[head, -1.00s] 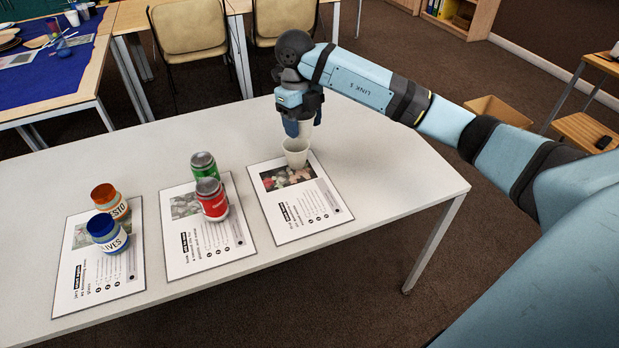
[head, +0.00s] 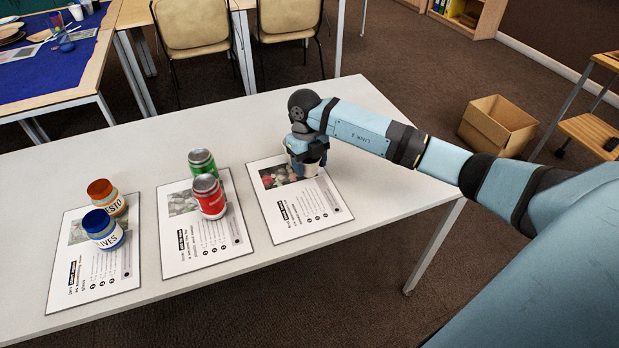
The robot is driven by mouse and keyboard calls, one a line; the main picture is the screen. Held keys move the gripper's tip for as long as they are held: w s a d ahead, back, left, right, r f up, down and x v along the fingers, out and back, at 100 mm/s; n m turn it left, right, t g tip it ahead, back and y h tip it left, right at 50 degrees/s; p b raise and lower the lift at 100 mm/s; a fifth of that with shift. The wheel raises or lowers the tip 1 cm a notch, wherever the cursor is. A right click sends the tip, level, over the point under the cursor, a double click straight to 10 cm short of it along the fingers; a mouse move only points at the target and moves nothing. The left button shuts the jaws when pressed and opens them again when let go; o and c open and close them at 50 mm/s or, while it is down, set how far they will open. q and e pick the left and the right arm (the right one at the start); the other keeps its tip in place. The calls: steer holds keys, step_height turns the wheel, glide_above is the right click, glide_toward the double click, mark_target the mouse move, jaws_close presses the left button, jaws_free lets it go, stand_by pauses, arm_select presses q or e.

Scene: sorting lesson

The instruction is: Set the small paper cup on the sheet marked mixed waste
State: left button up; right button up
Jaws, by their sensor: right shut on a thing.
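My right gripper (head: 306,150) is over the far part of the right-hand sheet (head: 312,212), shut on a pale paper cup. Pale cup surface (head: 308,171) shows just below the fingers, over the sheet's picture. The gripper hides much of this area, so I cannot tell the held cup from a second cup there, or whether the held cup touches anything. The sheet's heading is too small to read. My left gripper is not in view.
A green can (head: 202,163) and a red can (head: 209,196) stand on the middle sheet (head: 200,259). An orange-lidded jar (head: 107,197) and a blue-lidded jar (head: 103,230) stand on the left sheet (head: 92,292). The table (head: 390,195) is clear right of the sheets.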

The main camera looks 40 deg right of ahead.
mark_target(309, 186)
steer(key=shift+f, duration=2.5)
steer(key=shift+b, duration=0.3)
steer(key=shift+f, duration=0.2)
steer(key=o, duration=0.9)
steer(key=shift+r, duration=0.2)
